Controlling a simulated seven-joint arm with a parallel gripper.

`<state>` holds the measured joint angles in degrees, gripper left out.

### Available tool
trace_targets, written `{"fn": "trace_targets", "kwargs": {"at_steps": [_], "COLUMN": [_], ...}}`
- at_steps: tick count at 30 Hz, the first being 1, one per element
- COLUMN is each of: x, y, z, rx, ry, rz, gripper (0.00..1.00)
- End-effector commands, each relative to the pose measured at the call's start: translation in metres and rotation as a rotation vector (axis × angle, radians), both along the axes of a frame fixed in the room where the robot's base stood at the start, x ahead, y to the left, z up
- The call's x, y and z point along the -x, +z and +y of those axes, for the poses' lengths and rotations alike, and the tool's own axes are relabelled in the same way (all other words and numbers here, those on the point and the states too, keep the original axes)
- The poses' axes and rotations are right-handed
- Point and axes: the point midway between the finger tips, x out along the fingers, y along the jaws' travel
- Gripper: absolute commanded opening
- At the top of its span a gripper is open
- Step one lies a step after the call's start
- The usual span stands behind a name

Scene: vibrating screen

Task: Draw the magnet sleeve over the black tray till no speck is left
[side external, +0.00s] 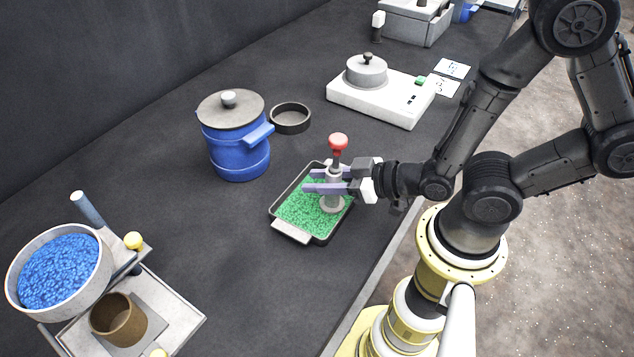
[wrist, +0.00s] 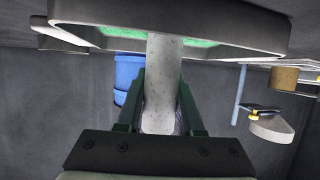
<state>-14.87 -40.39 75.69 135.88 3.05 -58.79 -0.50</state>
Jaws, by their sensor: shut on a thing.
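The black tray (side external: 277,213) lies on the dark bench, its floor covered with green granules. The magnet sleeve (side external: 333,186) is a grey upright cylinder with a wider foot and a red knob on top. My gripper (side external: 328,181) is shut on the sleeve's body from the right side. The sleeve stands over the right part of the tray, its foot at the granules; I cannot tell whether it touches them. In the wrist view the pale sleeve (wrist: 163,85) fills the space between the fingers, and the tray's rim (wrist: 240,30) crosses the top. No separate specks can be made out.
A blue lidded pot (side external: 238,150) and a shallow dark dish (side external: 290,118) stand behind the tray. A white hotplate-like device (side external: 380,98) is at the back right. A sieve of blue granules (side external: 60,270) and a brown cup (side external: 118,320) are at front left. Bench left of the tray is clear.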

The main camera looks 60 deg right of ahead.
Motion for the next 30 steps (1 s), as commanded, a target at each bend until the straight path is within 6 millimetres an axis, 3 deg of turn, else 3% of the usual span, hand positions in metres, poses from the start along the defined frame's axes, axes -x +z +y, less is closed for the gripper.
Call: {"fn": "trace_targets", "kwargs": {"at_steps": [10, 30], "x": [0.000, 0.001], "y": [0.000, 0.000], "z": [-0.014, 0.017], "rx": [0.000, 0.000], "ry": [-0.005, 0.007], "rz": [0.001, 0.000], "gripper": [0.00, 0.00]}}
